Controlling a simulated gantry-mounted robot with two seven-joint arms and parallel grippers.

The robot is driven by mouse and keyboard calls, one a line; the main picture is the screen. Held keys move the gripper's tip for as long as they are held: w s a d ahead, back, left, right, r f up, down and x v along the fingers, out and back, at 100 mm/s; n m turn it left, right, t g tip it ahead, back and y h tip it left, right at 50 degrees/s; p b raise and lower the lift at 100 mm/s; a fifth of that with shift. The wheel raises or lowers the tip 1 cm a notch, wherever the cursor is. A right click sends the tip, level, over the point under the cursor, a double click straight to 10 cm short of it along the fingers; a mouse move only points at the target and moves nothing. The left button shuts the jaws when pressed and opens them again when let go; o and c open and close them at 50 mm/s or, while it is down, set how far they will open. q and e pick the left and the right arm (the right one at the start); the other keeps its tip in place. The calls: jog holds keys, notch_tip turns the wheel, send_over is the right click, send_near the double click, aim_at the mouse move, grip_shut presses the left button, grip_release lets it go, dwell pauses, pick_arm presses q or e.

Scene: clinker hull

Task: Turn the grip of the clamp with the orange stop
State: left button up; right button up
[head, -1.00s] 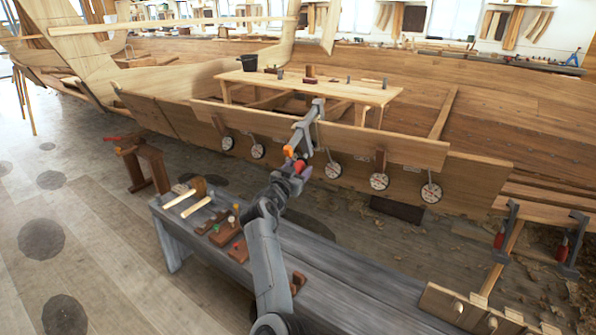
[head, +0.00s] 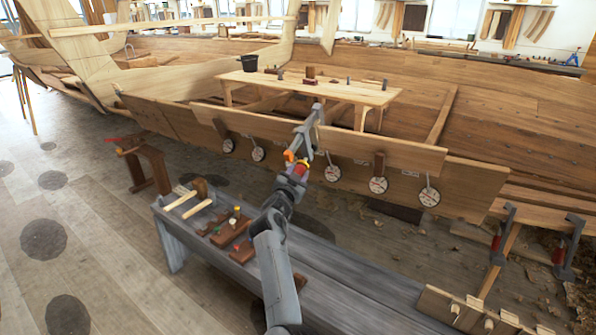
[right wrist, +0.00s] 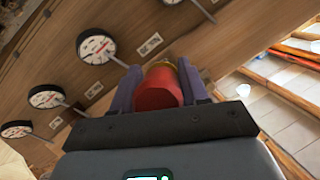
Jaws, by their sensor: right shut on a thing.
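The clamp (head: 309,126) is grey and hangs over the top edge of the hull plank. An orange stop (head: 289,156) shows at its lower end, beside my gripper. Its red grip (head: 301,168) lies between the fingers of my right gripper (head: 296,176). In the right wrist view the red grip (right wrist: 157,90) fills the gap between both fingers, with a yellowish collar (right wrist: 160,66) behind it. The fingers are shut on it. The orange stop is not clear in the right wrist view. My left gripper is out of view.
Round dials (head: 378,185) hang in a row along the plank, some close to the clamp. A grey bench (head: 330,275) with tools stands below my right arm. Two more red-gripped clamps (head: 565,252) stand at the right. Open floor lies at left.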

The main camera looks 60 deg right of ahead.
jog(key=shift+m+t, duration=1.4)
jog(key=shift+m, duration=0.1)
jog(key=o, duration=1)
